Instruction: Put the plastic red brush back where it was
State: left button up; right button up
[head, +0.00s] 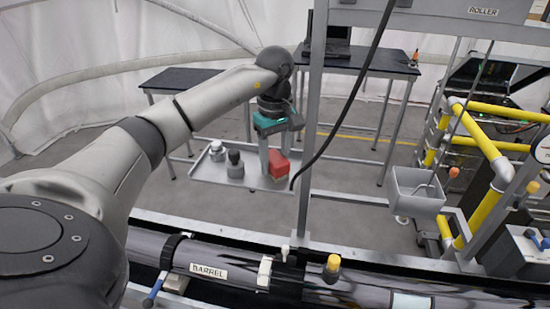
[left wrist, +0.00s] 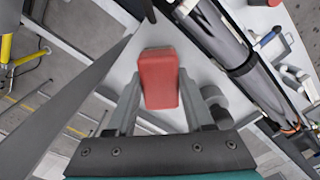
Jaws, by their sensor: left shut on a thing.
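The red brush (head: 279,164) is held between the fingers of my left gripper (head: 272,150). In the left wrist view its red block (left wrist: 158,78) sits between the two grey fingers, which are shut on it. In the head view the brush is over the right end of a shallow grey metal tray (head: 252,176). I cannot tell whether the brush touches the tray. The brush's underside is hidden. My right gripper is not in view.
A dark bottle-like item (head: 235,164) and a white-topped item (head: 217,151) stand on the tray's left part. A grey upright post (head: 307,150) and a hanging black cable (head: 345,100) are close right of the gripper. The labelled barrel (head: 215,265) lies in front.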

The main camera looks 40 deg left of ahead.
aim_at(276, 157)
pick_arm(q)
jog(key=o, duration=1.2)
jog(key=shift+r, duration=0.55)
notch_tip(276, 157, up, 4)
jog(key=shift+r+b, duration=0.1)
jog(key=shift+b, duration=0.3)
notch_tip(276, 157, up, 7)
jog(key=p, duration=0.2)
